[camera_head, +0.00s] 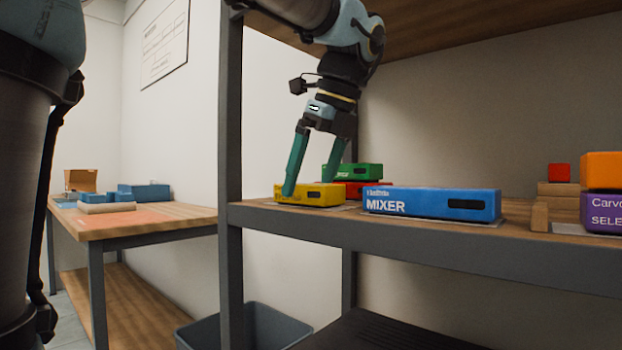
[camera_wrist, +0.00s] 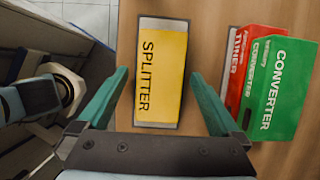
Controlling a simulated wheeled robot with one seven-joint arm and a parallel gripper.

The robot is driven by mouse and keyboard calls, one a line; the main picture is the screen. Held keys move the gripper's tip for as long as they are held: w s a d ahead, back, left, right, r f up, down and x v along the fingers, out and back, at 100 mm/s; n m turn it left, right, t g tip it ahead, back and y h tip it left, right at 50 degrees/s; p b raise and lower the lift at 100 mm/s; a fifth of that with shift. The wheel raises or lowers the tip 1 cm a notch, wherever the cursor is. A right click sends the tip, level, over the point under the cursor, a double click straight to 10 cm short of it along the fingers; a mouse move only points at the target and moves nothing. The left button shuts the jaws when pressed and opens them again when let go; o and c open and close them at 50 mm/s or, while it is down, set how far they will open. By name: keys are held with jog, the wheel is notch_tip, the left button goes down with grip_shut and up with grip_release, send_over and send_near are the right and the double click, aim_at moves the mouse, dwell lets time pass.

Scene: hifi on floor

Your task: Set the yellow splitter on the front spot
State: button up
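The yellow splitter (camera_head: 309,194) lies on the shelf board at its left end, close to the front edge. In the wrist view the splitter (camera_wrist: 161,75) lies lengthwise between the two teal fingers, on a grey patch (camera_wrist: 162,22) that shows along its edges. My gripper (camera_head: 312,188) reaches down from above with its fingers spread at either side of the splitter. In the wrist view my gripper (camera_wrist: 162,92) is open, with gaps between each finger and the splitter. How low the fingertips are is hard to tell.
A blue mixer (camera_head: 431,203) stands right of the splitter. A green converter (camera_wrist: 279,88) sits on a red box (camera_wrist: 243,75) behind. Orange (camera_head: 602,171) and purple (camera_head: 600,212) boxes are at far right. A dark shelf post (camera_head: 231,150) is close left. A table (camera_head: 150,221) stands beyond.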

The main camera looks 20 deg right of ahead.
jog(key=p+v, duration=0.2)
jog(key=v, duration=0.4)
jog(key=shift+p, duration=0.4)
jog(key=s+d, duration=0.2)
jog(key=s, duration=0.1)
jog(key=s+d+p, duration=0.1)
jog(key=s, duration=0.2)
jog(key=s+d+f, duration=0.1)
jog(key=s+d, duration=0.1)
jog(key=s, duration=0.2)
jog(key=shift+s+d, duration=0.15)
jog(key=shift+d, duration=0.2)
jog(key=shift+a, duration=0.1)
